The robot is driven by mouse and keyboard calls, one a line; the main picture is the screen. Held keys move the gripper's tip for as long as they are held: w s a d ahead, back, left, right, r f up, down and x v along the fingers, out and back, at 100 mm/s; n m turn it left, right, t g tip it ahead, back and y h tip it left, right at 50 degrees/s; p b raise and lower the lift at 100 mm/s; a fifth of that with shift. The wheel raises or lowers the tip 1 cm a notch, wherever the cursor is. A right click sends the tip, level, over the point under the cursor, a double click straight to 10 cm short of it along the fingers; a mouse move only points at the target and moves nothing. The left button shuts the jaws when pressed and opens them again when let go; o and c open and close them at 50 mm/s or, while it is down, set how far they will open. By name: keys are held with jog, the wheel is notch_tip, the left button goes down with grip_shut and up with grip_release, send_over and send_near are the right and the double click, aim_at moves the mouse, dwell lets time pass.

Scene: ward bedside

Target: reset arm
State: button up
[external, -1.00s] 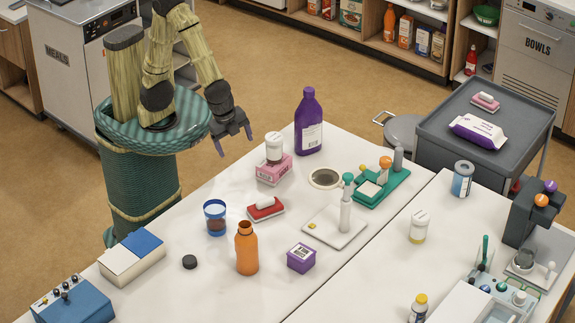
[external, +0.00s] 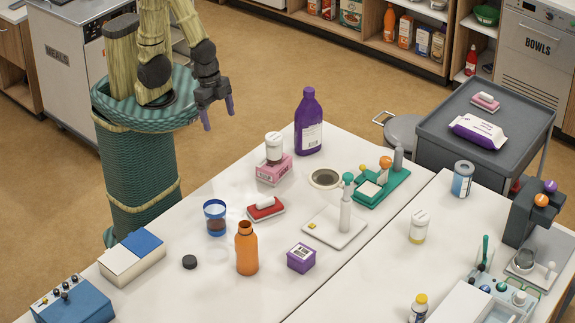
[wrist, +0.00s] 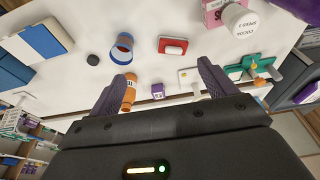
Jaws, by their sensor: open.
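My gripper (external: 218,112) is raised beyond the table's far left edge, near my body, with its fingers pointing down and apart. It touches nothing in the external view. In the wrist view the two purple fingers (wrist: 160,95) are spread wide with nothing held between them. My arm is folded up close above my base.
The white table (external: 220,270) holds an orange bottle (external: 246,252), a blue cup (external: 215,218), a red-and-white block (external: 265,208), a purple bottle (external: 308,125), a pink box (external: 274,170) with a white jar (external: 274,146) on it. A grey cart (external: 440,132) stands right. Floor around my gripper is clear.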

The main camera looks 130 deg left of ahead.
jog(key=w+p+v, duration=0.2)
jog(key=p+v, duration=0.5)
jog(key=v, duration=0.1)
jog(key=shift+r, duration=0.55)
jog(key=shift+s, duration=0.1)
